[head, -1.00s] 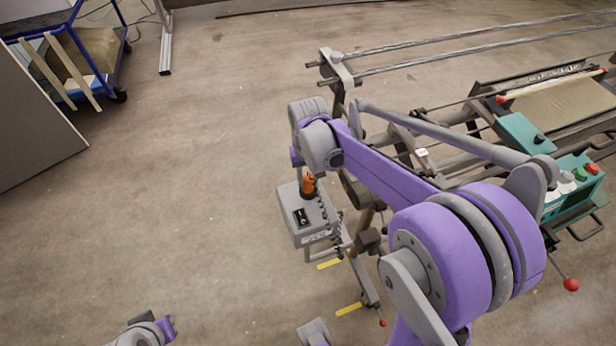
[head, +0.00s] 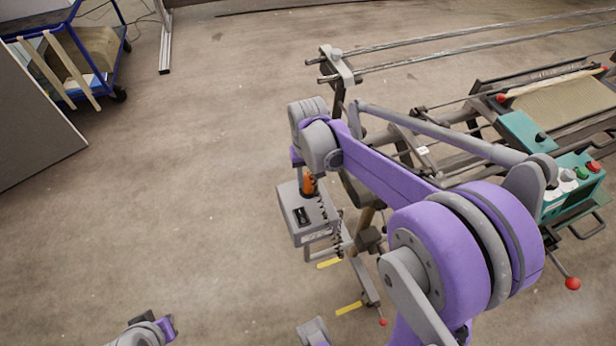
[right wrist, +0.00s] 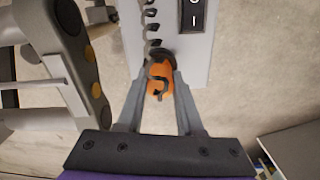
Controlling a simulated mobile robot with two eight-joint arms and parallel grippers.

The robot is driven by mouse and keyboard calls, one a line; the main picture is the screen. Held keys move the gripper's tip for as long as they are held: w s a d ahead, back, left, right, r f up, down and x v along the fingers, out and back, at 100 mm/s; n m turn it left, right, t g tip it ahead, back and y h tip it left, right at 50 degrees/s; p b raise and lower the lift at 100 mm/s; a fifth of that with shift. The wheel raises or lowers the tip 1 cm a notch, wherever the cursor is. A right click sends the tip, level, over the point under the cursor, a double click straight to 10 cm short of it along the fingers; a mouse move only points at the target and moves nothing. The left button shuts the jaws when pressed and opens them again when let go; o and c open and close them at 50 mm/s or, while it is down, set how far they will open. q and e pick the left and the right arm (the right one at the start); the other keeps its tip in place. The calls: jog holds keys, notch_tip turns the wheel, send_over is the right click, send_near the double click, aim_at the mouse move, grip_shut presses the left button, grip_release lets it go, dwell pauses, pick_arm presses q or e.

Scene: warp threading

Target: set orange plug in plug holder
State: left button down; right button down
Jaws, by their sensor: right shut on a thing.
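The orange plug (right wrist: 160,80) sits between the two grey fingers of my right gripper (right wrist: 160,72), which is shut on it. A dark coiled cable runs up from beside the plug in the right wrist view. In the head view the plug (head: 308,185) shows just below my right wrist, over the edge of a grey box (head: 299,214) with a black switch. The plug's far end meets a dark round part at the box edge (right wrist: 190,62); I cannot tell whether it is seated there. No part is clearly recognisable as the plug holder. My left gripper is not visible.
A loom-like machine with long rails (head: 450,58) fills the right side, with a teal control unit (head: 570,190) and red knobs. Yellow-handled levers (head: 348,308) stick out below the grey box. A blue cart (head: 95,60) stands at the upper left.

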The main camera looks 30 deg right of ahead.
jog(key=shift+f, duration=0.25)
dwell(0.7)
jog(key=shift+c, duration=2.3)
grip_release()
notch_tip(320, 180, up, 11)
jog(key=shift+f+p, duration=0.1)
jog(key=shift+p, duration=0.4)
jog(key=s+a+n+t+p, duration=0.1)
jog(key=s+a+t+p, duration=0.1)
jog(key=s, duration=0.5)
jog(key=s+a+f+n+t+p, duration=0.1)
jog(key=s+a+n+t+p, duration=0.1)
jog(key=s+a, duration=0.3)
jog(key=s+t+p, duration=0.1)
jog(key=s, duration=0.2)
jog(key=shift+s+f+n, duration=0.3)
